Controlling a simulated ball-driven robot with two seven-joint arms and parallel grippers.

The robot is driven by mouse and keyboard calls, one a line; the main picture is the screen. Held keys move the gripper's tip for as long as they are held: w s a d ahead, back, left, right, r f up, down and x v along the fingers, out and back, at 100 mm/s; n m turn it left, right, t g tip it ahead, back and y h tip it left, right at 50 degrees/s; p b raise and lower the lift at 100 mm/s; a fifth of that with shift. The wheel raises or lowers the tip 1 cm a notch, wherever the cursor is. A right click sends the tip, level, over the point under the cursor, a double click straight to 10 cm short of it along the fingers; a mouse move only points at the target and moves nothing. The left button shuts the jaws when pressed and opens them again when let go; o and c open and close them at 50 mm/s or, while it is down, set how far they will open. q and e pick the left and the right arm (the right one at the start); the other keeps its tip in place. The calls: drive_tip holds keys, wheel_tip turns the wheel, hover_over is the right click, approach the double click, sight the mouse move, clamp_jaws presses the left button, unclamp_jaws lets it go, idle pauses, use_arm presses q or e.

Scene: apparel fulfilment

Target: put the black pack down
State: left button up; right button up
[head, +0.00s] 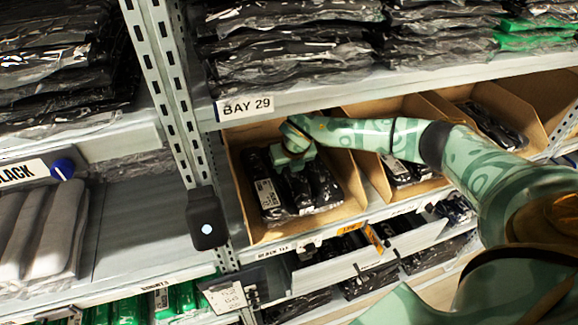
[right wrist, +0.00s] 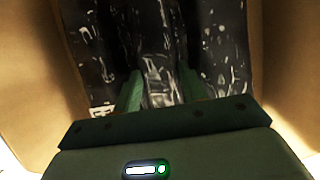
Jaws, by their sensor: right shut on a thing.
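Several black packs (head: 269,194) in shiny plastic stand side by side in the leftmost cardboard bin (head: 348,188) under the BAY 29 label. My right gripper (head: 293,172) reaches down into this bin from above. In the right wrist view its two green fingers (right wrist: 160,92) are closed on the middle black pack (right wrist: 158,50), with other black packs close on both sides. The fingertips are partly hidden between the packs. I cannot tell whether the held pack touches the bin floor. My left gripper is not in view.
More bins with black packs (head: 490,125) stand to the right, split by cardboard walls. The shelf above (head: 400,82) hangs close over my right arm. A metal upright (head: 172,90) with a dark device (head: 207,222) stands left of the bin.

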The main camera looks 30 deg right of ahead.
drive_tip(key=shift+f, duration=0.25)
drive_tip(key=o, duration=1.1)
drive_tip(key=shift+r, duration=0.1)
drive_tip(key=shift+s+r, duration=0.1)
drive_tip(key=shift+r, duration=0.2)
drive_tip(key=v, duration=0.4)
drive_tip(key=shift+s+a+r, duration=0.2)
drive_tip(key=shift+s, duration=0.35)
hover_over(304, 200)
drive_tip(key=s, duration=0.2)
drive_tip(key=shift+a, duration=0.2)
drive_tip(key=shift+f, duration=0.1)
